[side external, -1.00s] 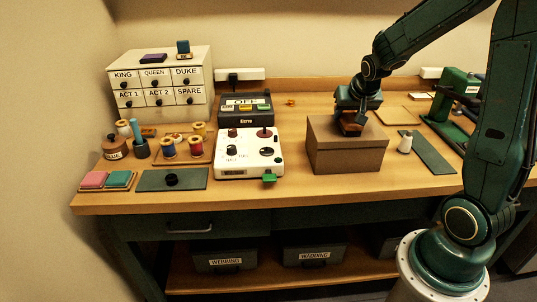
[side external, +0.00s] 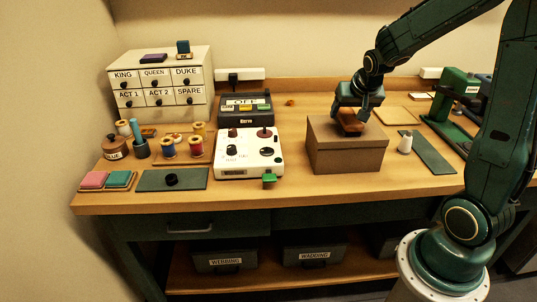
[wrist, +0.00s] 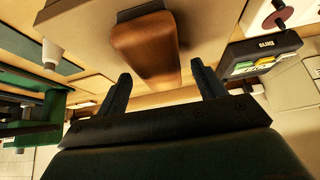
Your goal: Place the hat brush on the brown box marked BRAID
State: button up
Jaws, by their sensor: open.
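The hat brush (side external: 350,126), with a brown wooden back, lies on top of the brown box (side external: 346,159). No BRAID marking is legible on the box from here. In the wrist view the brush's wooden back (wrist: 146,48) shows just beyond the fingertips, with its dark bristle side against the pale box top.
A white control box (side external: 249,153) and a dark device with coloured buttons (side external: 245,108) stand left of the box. A small white cone-like piece (side external: 405,143) and a dark green strip (side external: 430,153) lie right of it.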

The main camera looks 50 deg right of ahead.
jog(key=v, duration=1)
jog(key=shift+r, duration=0.25)
jog(key=shift+s+a, duration=0.15)
jog(key=shift+a, duration=0.1)
jog(key=s+a+n+y, duration=0.2)
jog(key=s+a+n, duration=0.2)
jog(key=s+a, duration=0.2)
jog(key=s+a+n+t+y, duration=0.1)
jog(key=s+a+n, duration=0.4)
jog(key=a, duration=0.6)
jog(key=shift+s+r+y, duration=0.35)
jog(key=shift+s+y, duration=0.3)
jog(key=shift+y, duration=0.15)
jog(key=shift+a, duration=0.1)
